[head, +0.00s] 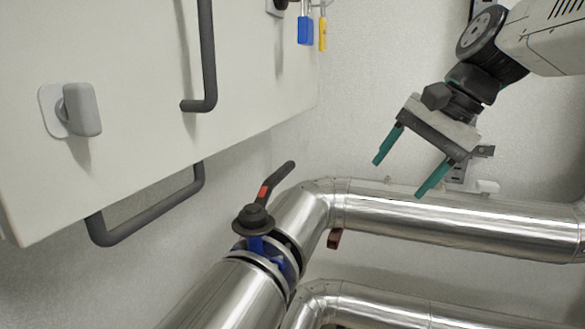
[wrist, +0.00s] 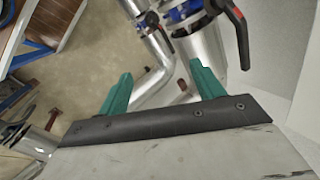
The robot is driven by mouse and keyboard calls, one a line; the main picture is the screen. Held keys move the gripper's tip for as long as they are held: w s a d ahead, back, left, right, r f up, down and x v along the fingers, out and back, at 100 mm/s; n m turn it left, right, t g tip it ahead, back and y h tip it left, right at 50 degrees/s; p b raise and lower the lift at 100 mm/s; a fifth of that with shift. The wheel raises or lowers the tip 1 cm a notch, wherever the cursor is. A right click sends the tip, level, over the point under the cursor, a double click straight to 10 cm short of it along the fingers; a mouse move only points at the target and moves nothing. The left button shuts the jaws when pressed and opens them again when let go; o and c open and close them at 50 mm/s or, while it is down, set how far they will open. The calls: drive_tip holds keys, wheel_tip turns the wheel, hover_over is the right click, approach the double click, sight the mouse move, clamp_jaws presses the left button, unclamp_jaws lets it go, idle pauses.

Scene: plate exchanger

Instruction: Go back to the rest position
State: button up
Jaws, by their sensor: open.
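My gripper (head: 404,175) is at the upper right of the head view, above the upper silver pipe. Its two teal fingers are wide apart with nothing between them. In the wrist view my gripper (wrist: 160,88) shows both fingers pointing toward pipes and floor. My arm comes in from the upper right corner of the head view. The rest position itself is not marked in either view.
A pale cabinet (head: 130,60) with dark bar handles and a grey knob (head: 82,109) fills the left. A valve with a black and red lever (head: 268,190) sits on the silver pipe (head: 450,222). A blue padlock (head: 305,31) hangs at the top.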

drive_tip(key=s+d+f+n+h, duration=0.2)
drive_tip(key=s+d+f+n, duration=0.1)
drive_tip(key=s+f, duration=0.4)
drive_tip(key=s+d+f+n+g+h, duration=0.1)
drive_tip(key=s+d+f+n+h, duration=0.2)
drive_tip(key=s+f, duration=0.5)
drive_tip(key=s+d+n, duration=0.1)
drive_tip(key=s+d, duration=0.1)
drive_tip(key=s, duration=0.2)
drive_tip(key=shift+s+d, duration=0.25)
drive_tip(key=shift+s, duration=0.1)
idle(0.7)
